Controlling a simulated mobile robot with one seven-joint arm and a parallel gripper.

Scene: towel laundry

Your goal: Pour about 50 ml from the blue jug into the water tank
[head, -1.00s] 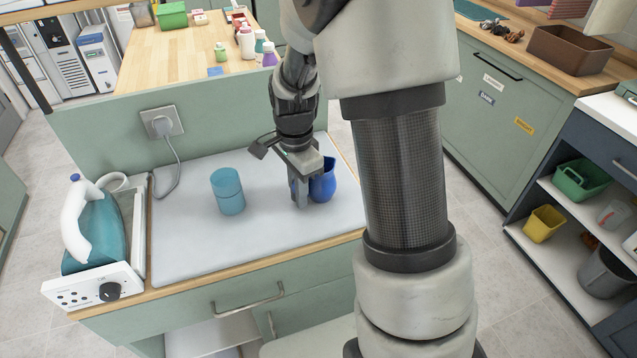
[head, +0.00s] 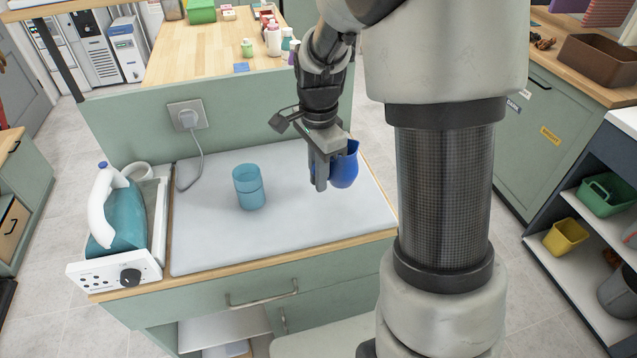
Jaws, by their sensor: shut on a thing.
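The blue jug (head: 345,168) is held in my gripper (head: 321,184) above the right part of the grey ironing surface. The gripper hides part of the jug, and it looks roughly upright. A translucent teal cylinder (head: 249,187), which looks like the water tank, stands upright on the same surface. It is to the left of my gripper, with a clear gap between them.
A teal and white iron (head: 116,219) sits on its white base at the left end of the counter. A cord runs from the wall socket (head: 188,116) down to the surface. Small bottles (head: 274,40) stand on the wooden table behind. The surface (head: 215,240) is otherwise clear.

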